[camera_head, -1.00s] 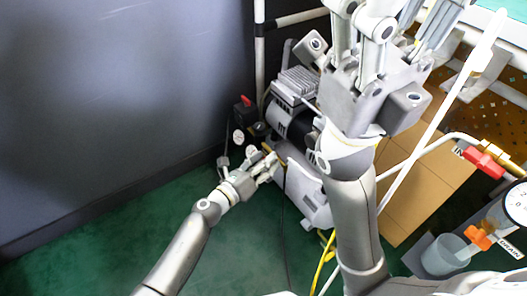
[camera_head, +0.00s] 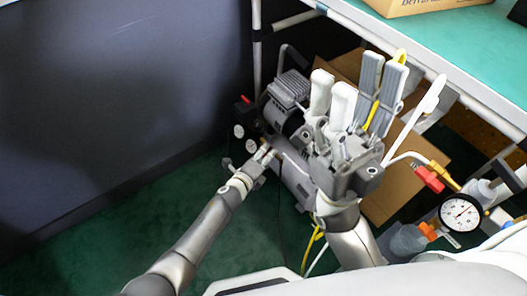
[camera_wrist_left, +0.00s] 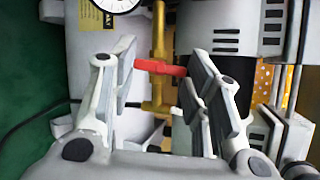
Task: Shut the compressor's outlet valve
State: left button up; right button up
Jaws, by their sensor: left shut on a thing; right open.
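The compressor (camera_head: 290,90) stands on the floor near the dark wall, its grey tank (camera_head: 297,180) below the motor. In the left wrist view, a red valve lever (camera_wrist_left: 160,67) crosses a brass pipe (camera_wrist_left: 158,95). The lever is hidden in the head view. My right gripper (camera_head: 352,88) is open and empty, fingers pointing up, in front of the compressor's right side.
A bench (camera_head: 440,55) with a teal top stands at the right, a cardboard box (camera_head: 395,190) beneath it. Another red valve handle (camera_head: 430,178), a gauge (camera_head: 461,212) and an orange drain handle (camera_head: 428,231) sit at the lower right. Dark wall (camera_head: 120,90) at left; green floor (camera_head: 130,215) is clear.

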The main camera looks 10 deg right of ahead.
pick_arm(q)
jog(key=shift+n, duration=0.3)
jog(key=o, duration=1)
jog(key=shift+o, duration=0.2)
jog(key=v, duration=1.2)
jog(key=shift+r, duration=0.15)
